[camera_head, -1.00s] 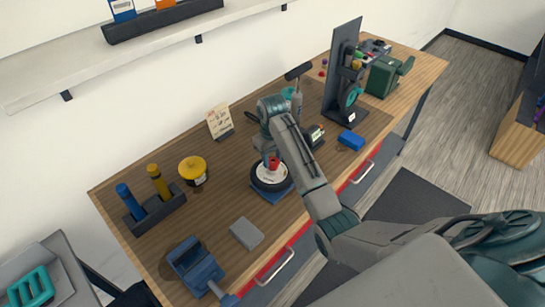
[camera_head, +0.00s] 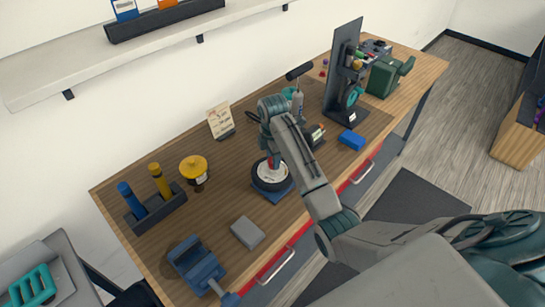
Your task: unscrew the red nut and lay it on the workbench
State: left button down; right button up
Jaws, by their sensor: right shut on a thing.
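A small wheel with a dark tyre and pale hub (camera_head: 269,177) lies on a blue base (camera_head: 273,195) on the wooden workbench (camera_head: 225,215). My right gripper (camera_head: 272,160) points down over the wheel's hub and is shut on the red nut. My left gripper is not in view.
Near the wheel are a grey block (camera_head: 248,232), a yellow-topped object (camera_head: 194,168), a small card (camera_head: 219,121) and a blue block (camera_head: 351,139). A blue vise (camera_head: 196,265) stands at the front left. Bare bench lies left of the wheel.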

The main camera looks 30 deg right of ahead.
jog(key=n, duration=0.3)
jog(key=shift+w+d+r, duration=0.1)
jog(key=shift+d+r, duration=0.1)
